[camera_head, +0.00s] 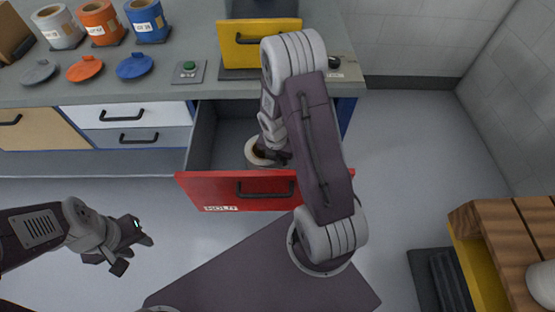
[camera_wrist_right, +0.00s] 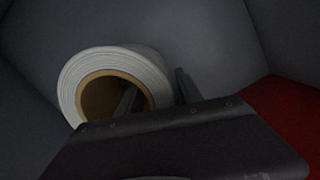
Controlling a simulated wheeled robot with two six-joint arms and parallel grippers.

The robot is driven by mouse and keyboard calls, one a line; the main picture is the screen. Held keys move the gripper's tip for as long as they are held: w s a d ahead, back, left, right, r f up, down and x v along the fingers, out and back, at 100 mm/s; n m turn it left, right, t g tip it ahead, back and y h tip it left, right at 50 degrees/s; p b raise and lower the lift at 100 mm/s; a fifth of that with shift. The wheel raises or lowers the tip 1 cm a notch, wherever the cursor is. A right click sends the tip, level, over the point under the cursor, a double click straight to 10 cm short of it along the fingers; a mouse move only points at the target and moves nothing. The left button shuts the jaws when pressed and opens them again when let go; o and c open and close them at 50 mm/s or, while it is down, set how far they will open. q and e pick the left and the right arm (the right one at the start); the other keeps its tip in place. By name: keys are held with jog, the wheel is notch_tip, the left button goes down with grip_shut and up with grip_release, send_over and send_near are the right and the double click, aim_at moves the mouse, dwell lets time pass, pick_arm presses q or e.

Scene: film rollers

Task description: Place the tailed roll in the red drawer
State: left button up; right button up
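The red drawer (camera_head: 235,190) is pulled open under the counter. A white roll with a tan core (camera_head: 255,152) is down inside it, partly hidden by my right arm. In the right wrist view the roll (camera_wrist_right: 70,85) shows its open core toward the camera. No tail can be made out. My right gripper (camera_wrist_right: 158,95) is inside the drawer, one finger in the core and the other just outside the roll's wall. Whether the fingers press on the wall is not clear. My left gripper (camera_head: 132,253) is empty and appears open, away from the counter.
On the counter (camera_head: 190,95) stand grey, orange and blue canisters (camera_head: 98,22) with lids before them, and a green button (camera_head: 189,66). A yellow drawer front (camera_head: 258,43) is behind my right arm. A wooden-topped stand (camera_head: 510,230) is at the right.

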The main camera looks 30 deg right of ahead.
jog(key=shift+r, duration=0.1)
jog(key=r+p, duration=0.2)
jog(key=r, duration=0.1)
jog(key=r+p, duration=0.2)
jog(key=r, duration=0.2)
jog(key=a+r+p, duration=0.1)
jog(key=r+p, duration=0.1)
jog(key=r, duration=0.2)
jog(key=shift+s, duration=0.3)
jog(key=shift+s+r+p, duration=0.1)
jog(key=shift+r+p, duration=0.25)
jog(key=shift+r, duration=0.15)
